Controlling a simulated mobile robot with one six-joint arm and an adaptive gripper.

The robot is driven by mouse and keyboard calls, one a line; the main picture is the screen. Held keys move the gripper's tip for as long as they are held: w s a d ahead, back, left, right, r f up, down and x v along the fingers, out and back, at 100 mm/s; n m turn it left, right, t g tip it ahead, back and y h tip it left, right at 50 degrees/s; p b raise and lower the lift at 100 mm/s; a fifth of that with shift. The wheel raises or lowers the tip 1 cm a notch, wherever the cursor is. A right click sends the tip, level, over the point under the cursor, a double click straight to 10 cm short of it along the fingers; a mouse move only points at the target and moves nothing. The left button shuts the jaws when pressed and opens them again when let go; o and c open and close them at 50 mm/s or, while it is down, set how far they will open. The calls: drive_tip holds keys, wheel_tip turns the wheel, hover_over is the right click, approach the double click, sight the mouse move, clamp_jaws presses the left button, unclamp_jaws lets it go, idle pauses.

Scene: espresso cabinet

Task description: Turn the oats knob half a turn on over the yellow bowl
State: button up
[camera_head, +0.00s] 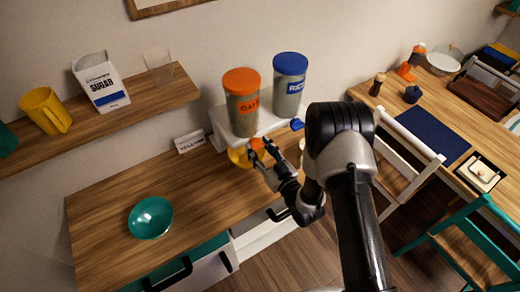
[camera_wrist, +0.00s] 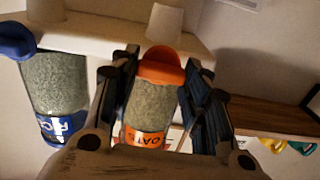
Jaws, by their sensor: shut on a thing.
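The oats dispenser (camera_head: 243,112) is a clear canister with an orange lid and an OATS label, on a white stand above the cabinet top. Its orange knob (camera_head: 257,143) is at the front, partly hidden by my gripper (camera_head: 266,153). In the wrist view, which shows the scene upside down, the orange knob (camera_wrist: 161,66) sits between the fingers of my gripper (camera_wrist: 160,72), which is shut on it. The yellow bowl (camera_head: 236,157) stands below the oats outlet, partly hidden by my gripper. I cannot see its contents.
The rice dispenser (camera_head: 290,84) with its blue knob (camera_head: 297,124) stands close on the right. A teal bowl (camera_head: 150,217) is at the front left of the cabinet top. Clear wood lies between.

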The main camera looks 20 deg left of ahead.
drive_tip(key=m+b, duration=0.2)
drive_tip(key=m, duration=0.2)
drive_tip(key=shift+f, duration=0.15)
drive_tip(key=m+b, duration=0.2)
drive_tip(key=m, duration=0.2)
drive_tip(key=shift+w+m, duration=0.1)
drive_tip(key=shift+m, duration=0.3)
drive_tip(key=m+b, duration=0.2)
drive_tip(key=m, duration=0.2)
drive_tip(key=shift+d+m, duration=0.1)
drive_tip(key=shift+m, duration=0.2)
drive_tip(key=m+b, duration=0.1)
drive_tip(key=m, duration=0.3)
drive_tip(key=shift+f+m, duration=0.1)
drive_tip(key=shift+m, duration=0.3)
drive_tip(key=o, duration=1.1)
drive_tip(key=shift+c, duration=0.2)
drive_tip(key=shift+d, duration=0.1)
